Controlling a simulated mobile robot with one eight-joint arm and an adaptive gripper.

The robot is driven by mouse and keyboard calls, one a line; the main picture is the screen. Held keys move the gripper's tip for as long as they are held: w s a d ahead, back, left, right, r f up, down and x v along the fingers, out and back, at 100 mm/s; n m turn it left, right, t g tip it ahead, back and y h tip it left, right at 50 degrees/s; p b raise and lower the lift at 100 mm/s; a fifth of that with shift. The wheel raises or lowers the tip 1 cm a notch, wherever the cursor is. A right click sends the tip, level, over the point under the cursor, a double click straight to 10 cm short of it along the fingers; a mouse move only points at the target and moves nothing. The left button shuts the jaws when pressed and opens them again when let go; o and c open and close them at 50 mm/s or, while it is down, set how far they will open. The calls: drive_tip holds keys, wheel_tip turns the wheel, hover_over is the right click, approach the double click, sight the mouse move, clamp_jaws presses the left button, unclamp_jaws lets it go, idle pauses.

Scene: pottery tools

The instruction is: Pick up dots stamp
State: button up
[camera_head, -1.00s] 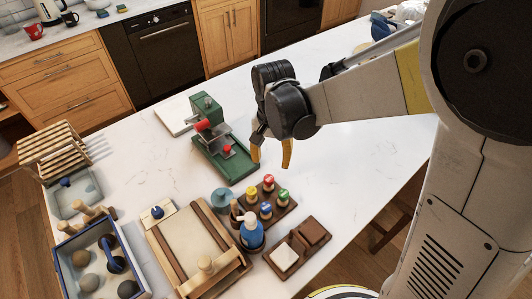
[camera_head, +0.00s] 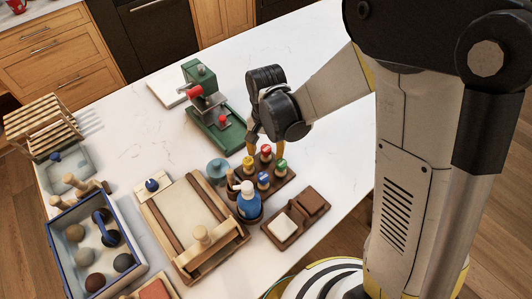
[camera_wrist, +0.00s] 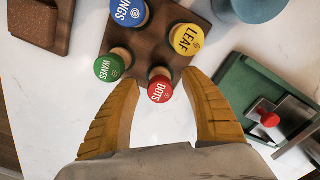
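The dots stamp has a red top marked DOTS (camera_wrist: 159,90) and stands on a brown stamp holder (camera_wrist: 138,55). In the head view the red stamp (camera_head: 266,150) is at the back of the holder (camera_head: 266,182), just in front of my gripper (camera_head: 263,146). In the wrist view my gripper (camera_wrist: 163,90) is open, with its yellow fingers to either side of and behind the dots stamp. Its fingers are not closed on anything.
A green tool with a red knob (camera_head: 213,108) stands behind the holder. A wooden-framed board (camera_head: 180,215) lies left. Bare white counter shows at the back.

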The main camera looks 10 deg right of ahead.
clamp_jaws()
drive_tip(key=shift+r, duration=0.1)
